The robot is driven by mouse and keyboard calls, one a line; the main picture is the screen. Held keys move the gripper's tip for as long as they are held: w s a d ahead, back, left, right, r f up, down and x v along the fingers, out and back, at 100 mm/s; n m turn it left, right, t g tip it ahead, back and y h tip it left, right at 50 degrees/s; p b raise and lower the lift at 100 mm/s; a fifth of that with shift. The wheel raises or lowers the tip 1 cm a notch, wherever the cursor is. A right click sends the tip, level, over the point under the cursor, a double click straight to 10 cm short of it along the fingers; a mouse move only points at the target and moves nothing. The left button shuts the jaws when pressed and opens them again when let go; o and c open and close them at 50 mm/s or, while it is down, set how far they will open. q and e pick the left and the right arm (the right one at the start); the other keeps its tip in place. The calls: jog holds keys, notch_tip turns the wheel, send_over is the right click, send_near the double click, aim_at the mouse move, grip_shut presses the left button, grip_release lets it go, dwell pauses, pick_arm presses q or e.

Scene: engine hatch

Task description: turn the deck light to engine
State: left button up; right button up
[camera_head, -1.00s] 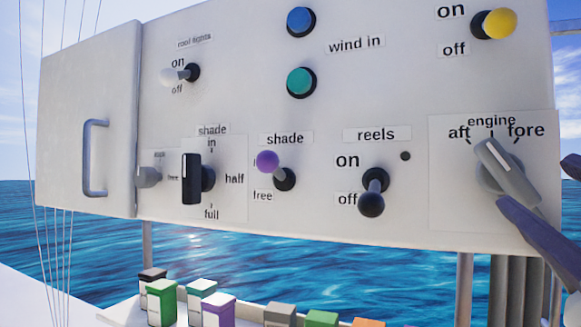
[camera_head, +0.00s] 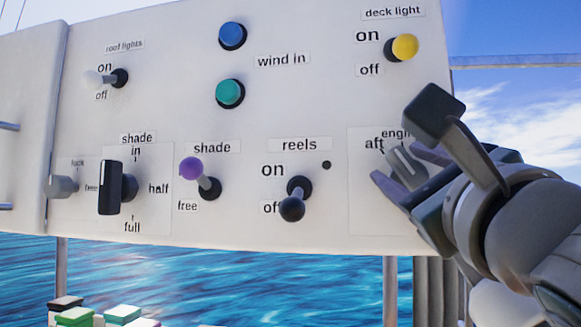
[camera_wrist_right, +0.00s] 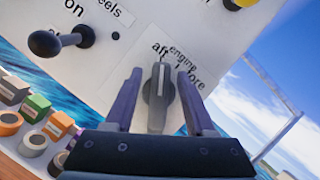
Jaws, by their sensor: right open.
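The grey dial (camera_head: 407,167) sits at the lower right of the white panel, under the labels "aft" and "engine"; "fore" is hidden by my arm in the head view. Its pale pointer leans up and left, toward "aft". In the right wrist view the dial (camera_wrist_right: 158,97) shows with all three labels. My right gripper (camera_head: 402,170) is open, with one purple finger on each side of the dial. In the right wrist view gaps show between the fingers and the dial. The "deck light" label stands over a separate yellow-tipped switch (camera_head: 404,47). My left gripper is out of view.
Left of the dial is the black "reels" lever (camera_head: 293,200), then the purple "shade" lever (camera_head: 191,168) and a black shade knob (camera_head: 110,188). Blue (camera_head: 232,35) and green (camera_head: 230,92) buttons sit above. Several small coloured boxes (camera_wrist_right: 38,108) lie below the panel.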

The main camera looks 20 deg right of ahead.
jog(key=shift+c, duration=0.2)
grip_shut()
dwell(1.1)
